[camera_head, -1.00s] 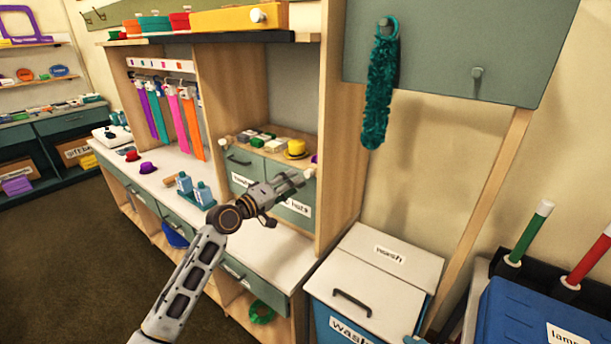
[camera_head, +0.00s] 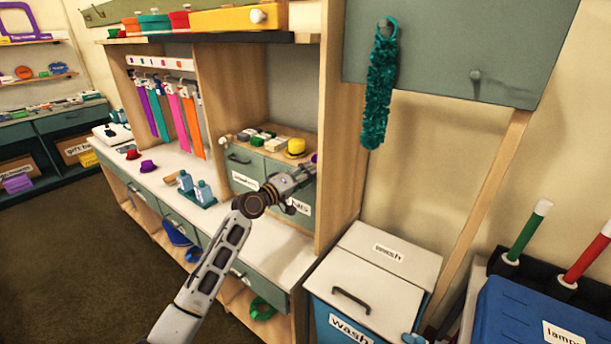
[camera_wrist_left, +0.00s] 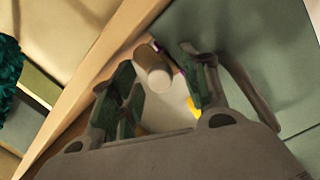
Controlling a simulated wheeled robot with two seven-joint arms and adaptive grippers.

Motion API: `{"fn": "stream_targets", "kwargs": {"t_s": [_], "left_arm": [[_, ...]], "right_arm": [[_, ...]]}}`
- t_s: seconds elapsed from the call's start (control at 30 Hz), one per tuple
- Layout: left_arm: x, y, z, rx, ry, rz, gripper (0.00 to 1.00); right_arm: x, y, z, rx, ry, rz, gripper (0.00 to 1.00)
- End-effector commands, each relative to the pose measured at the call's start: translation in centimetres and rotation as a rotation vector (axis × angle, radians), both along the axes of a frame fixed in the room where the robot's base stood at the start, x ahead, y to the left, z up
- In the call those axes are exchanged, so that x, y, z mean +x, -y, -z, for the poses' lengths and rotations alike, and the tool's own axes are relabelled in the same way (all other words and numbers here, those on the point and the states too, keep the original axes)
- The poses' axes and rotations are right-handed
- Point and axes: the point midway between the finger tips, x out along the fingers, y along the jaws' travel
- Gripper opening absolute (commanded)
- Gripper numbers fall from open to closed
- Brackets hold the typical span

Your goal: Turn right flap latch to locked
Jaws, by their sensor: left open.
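A small grey-green cabinet with two labelled front flaps stands on the white counter. Its right flap (camera_head: 273,174) is partly covered by my left gripper (camera_head: 307,168). The right flap latch (camera_wrist_left: 153,72) shows in the left wrist view as a pale, short round peg between the two fingers. I cannot tell whether the fingers touch it. My left gripper is open and empty at the cabinet's right front edge; in the head view it hides the latch. A similar pale peg, the left latch (camera_head: 227,141), sits at the cabinet's left side. My right gripper is not in view.
A wooden upright panel (camera_head: 344,130) stands close to the right of my left gripper. A yellow hat (camera_head: 296,147) and small blocks lie on the cabinet top. Bottles (camera_head: 203,192) stand on the counter at left. A white-lidded wash bin (camera_head: 365,285) stands lower right.

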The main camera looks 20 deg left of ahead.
Motion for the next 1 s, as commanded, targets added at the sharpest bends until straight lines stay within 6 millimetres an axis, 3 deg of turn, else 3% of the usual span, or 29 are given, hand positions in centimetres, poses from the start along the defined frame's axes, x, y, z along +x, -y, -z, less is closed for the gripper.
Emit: {"fn": "stream_targets", "kwargs": {"t_s": [0.23,0.57,1.0], "left_arm": [[0.0,0.0,0.04,0.0,0.0,0.0,0.43],[0.0,-0.01,0.04,0.0,0.0,0.0,0.01],[0.01,-0.03,0.08,0.064,0.023,0.0,0.0]], "right_arm": [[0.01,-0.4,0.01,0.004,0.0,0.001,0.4],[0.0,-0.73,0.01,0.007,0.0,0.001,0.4],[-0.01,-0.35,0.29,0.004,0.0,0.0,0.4]]}}
